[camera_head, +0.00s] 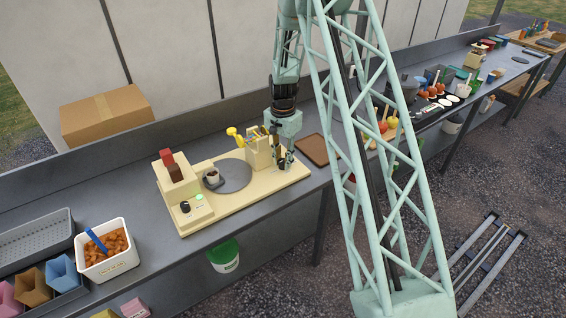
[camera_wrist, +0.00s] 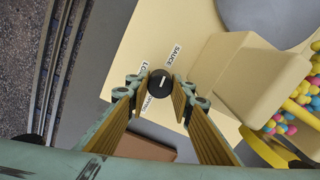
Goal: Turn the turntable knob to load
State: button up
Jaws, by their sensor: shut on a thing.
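The turntable knob (camera_wrist: 160,84) is small, round and black with a white pointer mark. It sits on the cream base (camera_wrist: 195,50) beside labels, one reading SAUCE (camera_wrist: 174,56) and one partly hidden, starting LO (camera_wrist: 143,69). A third small label is too small to read surely. The pointer's exact setting is hard to tell. My gripper (camera_wrist: 160,88) is shut on the knob, one finger on each side. In the head view my gripper (camera_head: 284,163) is at the right end of the base and hides the knob. The grey turntable (camera_head: 236,177) carries a small dark-filled cup (camera_head: 212,175).
A cream dispenser (camera_wrist: 235,75) with coloured balls and a yellow part stands close right of my gripper in the wrist view. A brown tray (camera_head: 318,149) lies right of the base. A left block (camera_head: 176,179) carries another black knob (camera_head: 185,207). A white tub (camera_head: 106,251) stands farther left.

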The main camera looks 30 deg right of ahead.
aim_at(283, 161)
jog(key=n+b, duration=0.2)
jog(key=n, duration=0.3)
jog(key=n+b, duration=0.1)
jog(key=n, duration=0.4)
jog(key=shift+b, duration=0.35)
jog(key=n+b, duration=0.1)
jog(key=n, duration=0.5)
jog(key=shift+n, duration=0.4)
jog(key=o, duration=0.9)
jog(key=shift+r, duration=0.15)
notch_tip(283, 161, up, 12)
jog(key=shift+f, duration=0.15)
dwell(0.4)
